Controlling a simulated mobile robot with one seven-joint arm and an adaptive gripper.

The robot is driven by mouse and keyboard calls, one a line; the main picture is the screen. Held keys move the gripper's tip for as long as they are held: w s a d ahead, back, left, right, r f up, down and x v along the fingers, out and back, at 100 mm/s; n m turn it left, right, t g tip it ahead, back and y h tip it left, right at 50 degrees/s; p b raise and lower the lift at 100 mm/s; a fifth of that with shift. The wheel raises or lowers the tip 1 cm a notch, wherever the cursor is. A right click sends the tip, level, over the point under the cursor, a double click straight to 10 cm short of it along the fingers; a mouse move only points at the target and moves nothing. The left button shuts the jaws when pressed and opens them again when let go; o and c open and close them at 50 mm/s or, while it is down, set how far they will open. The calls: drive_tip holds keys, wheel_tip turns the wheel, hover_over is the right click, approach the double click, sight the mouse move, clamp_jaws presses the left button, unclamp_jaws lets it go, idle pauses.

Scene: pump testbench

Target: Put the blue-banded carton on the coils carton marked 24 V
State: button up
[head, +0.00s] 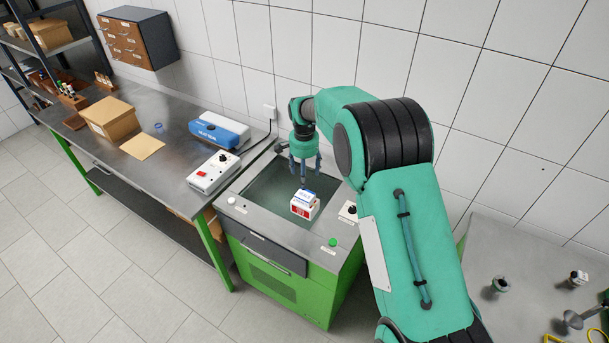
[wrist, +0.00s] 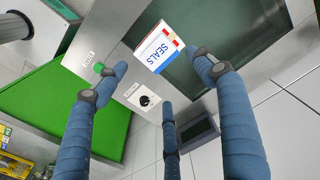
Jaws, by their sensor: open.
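The blue-banded carton (head: 307,194), a small white box, sits on top of a red-and-white carton (head: 302,209) on the green testbench. In the wrist view the blue-banded carton (wrist: 160,47) shows the word SEALS on its face. Only a little of the red lower carton shows past it there, and I cannot read a 24 V mark. My gripper (head: 304,174) is open just above the stack, fingers pointing down. In the wrist view its spread fingers (wrist: 163,78) are apart from the carton and empty.
The testbench (head: 233,213) has a dark recessed top, a green button (head: 333,242) and a black knob (head: 351,209). A steel bench at left holds a blue-and-white device (head: 219,130), a white control box (head: 213,172) and a cardboard box (head: 110,120). Another table stands at right.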

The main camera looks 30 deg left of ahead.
drive_tip(key=shift+r, duration=0.1)
idle(0.6)
drive_tip(key=w+d+r, duration=0.3)
drive_tip(key=d+r, duration=1.3)
drive_tip(key=r, duration=0.1)
drive_tip(key=s+d+r+t+y, duration=0.1)
drive_tip(key=s+d+r, duration=0.2)
drive_tip(key=d+r, duration=0.55)
drive_tip(key=s+d+r+t, duration=0.1)
drive_tip(key=s+d+r, duration=0.2)
drive_tip(key=d+r, duration=0.55)
drive_tip(key=s+d+r+t, duration=0.1)
drive_tip(key=s+d+r, duration=0.1)
drive_tip(key=s+d, duration=0.65)
drive_tip(key=s+d+r+t, duration=0.15)
drive_tip(key=s+d, duration=0.45)
drive_tip(key=d, duration=0.6)
drive_tip(key=s+d+f, duration=0.2)
drive_tip(key=s+d, duration=0.3)
drive_tip(key=s, duration=0.4)
drive_tip(key=s+d+f+h, duration=0.1)
drive_tip(key=s+d, duration=0.4)
drive_tip(key=s, duration=0.4)
drive_tip(key=shift+s+d+f+n+t, duration=0.25)
drive_tip(key=shift+d+f+n+t, duration=0.05)
drive_tip(key=shift+f+t, duration=0.1)
